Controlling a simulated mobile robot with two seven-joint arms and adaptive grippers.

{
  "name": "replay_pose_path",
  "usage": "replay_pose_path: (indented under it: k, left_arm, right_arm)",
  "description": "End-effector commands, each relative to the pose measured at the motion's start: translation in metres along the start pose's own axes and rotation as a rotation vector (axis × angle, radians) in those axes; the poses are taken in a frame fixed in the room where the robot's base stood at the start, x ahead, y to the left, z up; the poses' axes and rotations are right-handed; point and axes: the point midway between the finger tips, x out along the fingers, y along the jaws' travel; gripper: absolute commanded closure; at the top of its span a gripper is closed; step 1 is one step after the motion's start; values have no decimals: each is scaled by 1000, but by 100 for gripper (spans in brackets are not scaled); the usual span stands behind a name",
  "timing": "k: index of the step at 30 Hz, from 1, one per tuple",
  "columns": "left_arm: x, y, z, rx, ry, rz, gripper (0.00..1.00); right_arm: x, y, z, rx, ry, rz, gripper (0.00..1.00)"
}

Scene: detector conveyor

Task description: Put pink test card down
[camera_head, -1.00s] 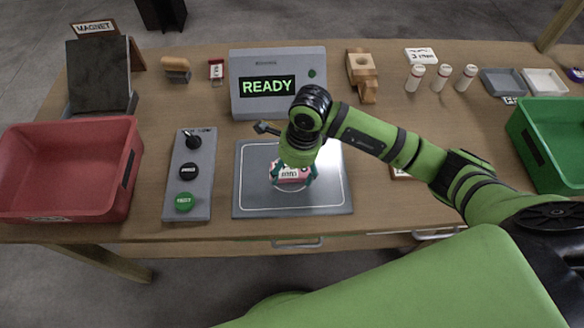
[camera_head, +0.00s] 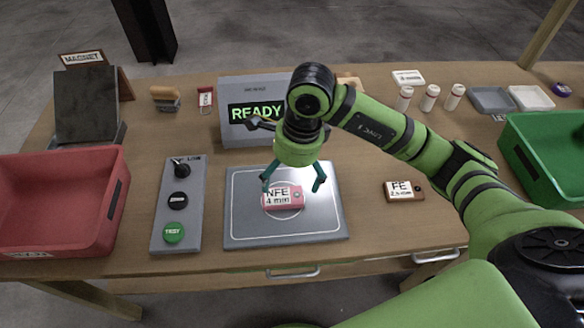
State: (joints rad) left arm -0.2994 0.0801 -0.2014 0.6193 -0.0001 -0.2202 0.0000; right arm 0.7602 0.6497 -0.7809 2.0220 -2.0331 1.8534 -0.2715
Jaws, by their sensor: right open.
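The pink test card (camera_head: 284,198), labelled "NFE 4 mm", lies flat on the grey detector plate (camera_head: 240,232), inside the marked circle. My right gripper (camera_head: 292,188) is above the card with its two teal fingers spread apart, one on each side. The fingers look clear of the card. The display unit (camera_head: 228,92) behind the plate reads "READY" and is partly hidden by my arm. My left gripper is not in the view.
A red bin (camera_head: 110,215) is at far left, a green bin (camera_head: 545,150) at right. A brown "FE" card (camera_head: 417,191) lies right of the plate.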

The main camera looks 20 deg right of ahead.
Motion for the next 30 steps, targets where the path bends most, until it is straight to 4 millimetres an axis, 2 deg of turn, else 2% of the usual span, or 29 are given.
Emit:
replay_pose_path:
  k: [4,9,30]
  left_arm:
    - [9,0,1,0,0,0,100]
    - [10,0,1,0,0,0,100]
    - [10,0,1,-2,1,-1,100]
  right_arm:
    - [-22,-1,0,-1,0,-3,1]
    - [-35,0,0,0,1,-1,1]
    - [-36,0,0,0,1,1,1]
